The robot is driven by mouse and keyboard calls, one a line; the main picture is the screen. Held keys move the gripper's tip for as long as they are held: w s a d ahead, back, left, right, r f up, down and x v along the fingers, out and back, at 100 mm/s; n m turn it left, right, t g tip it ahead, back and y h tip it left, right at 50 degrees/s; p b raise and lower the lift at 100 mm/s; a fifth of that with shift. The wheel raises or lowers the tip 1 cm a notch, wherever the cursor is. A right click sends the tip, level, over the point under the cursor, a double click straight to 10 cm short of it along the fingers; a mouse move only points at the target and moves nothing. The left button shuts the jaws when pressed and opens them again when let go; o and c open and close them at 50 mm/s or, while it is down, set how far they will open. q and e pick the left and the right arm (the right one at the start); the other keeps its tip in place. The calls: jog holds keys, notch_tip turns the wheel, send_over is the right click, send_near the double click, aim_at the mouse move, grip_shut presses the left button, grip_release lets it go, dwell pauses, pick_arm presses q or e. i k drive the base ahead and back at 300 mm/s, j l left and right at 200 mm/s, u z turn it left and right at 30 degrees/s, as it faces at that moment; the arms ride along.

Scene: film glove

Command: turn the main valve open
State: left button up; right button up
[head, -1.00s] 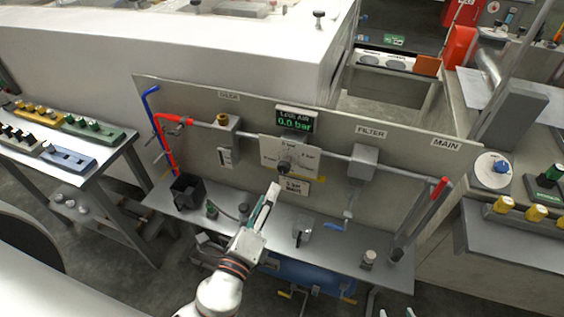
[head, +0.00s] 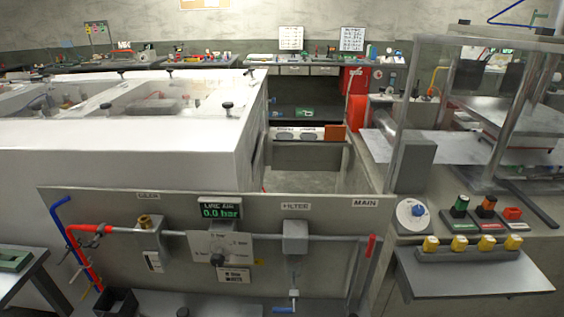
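The main valve's red lever (head: 370,246) is at the right end of the grey pipe, below the MAIN label (head: 366,203). It stands close to upright, with its top leaning slightly right. Neither of my grippers is in the head view. The lower end of the pipe below the lever is cut off by the bottom of the picture.
A side shelf (head: 470,280) with yellow knobs juts out right of the main lever.

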aim_at(368, 250)
jog(key=l+u, duration=0.2)
jog(key=l, duration=0.35)
jog(key=l+u, duration=0.2)
jog(key=l, duration=0.35)
jog(key=k+l+u, duration=0.15)
jog(key=l, duration=0.35)
jog(key=k+l+u, duration=0.2)
jog(key=l, duration=0.3)
jog(key=i+l, duration=0.05)
